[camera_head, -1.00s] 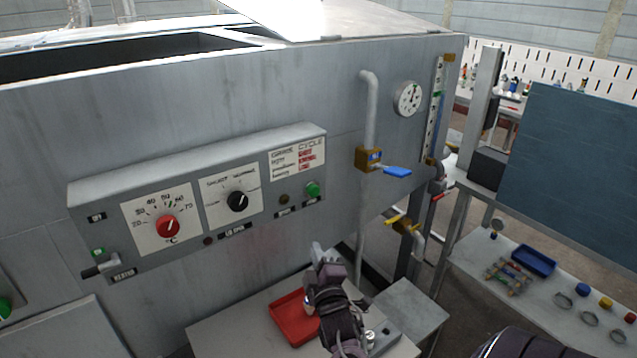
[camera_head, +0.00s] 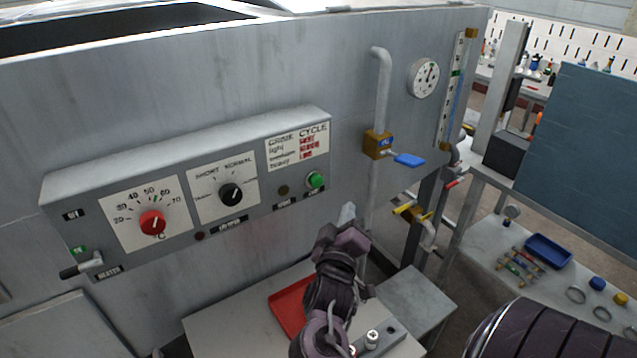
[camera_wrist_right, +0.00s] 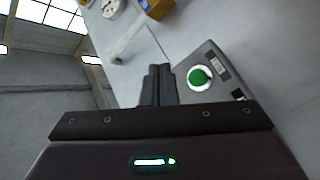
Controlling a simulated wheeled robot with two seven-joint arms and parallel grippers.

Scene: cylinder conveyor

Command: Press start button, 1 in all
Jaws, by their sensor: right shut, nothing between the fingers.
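The green start button (camera_head: 315,180) sits at the right end of the grey control panel (camera_head: 230,211), below the grind cycle card. It also shows in the right wrist view as a green disc with a pale ring (camera_wrist_right: 199,77), just right of the fingers. My right gripper (camera_head: 347,213) is shut and empty, below and to the right of the button, apart from it in the head view. In the right wrist view its closed fingertips (camera_wrist_right: 159,70) point toward the machine wall. My left gripper is not in view.
The panel also has a red dial (camera_head: 152,223), a black dial (camera_head: 231,194) and a heater lever (camera_head: 82,266). A pipe with a blue-handled valve (camera_head: 408,160) stands right of the button. A red tray (camera_head: 287,306) lies on the table below my right arm.

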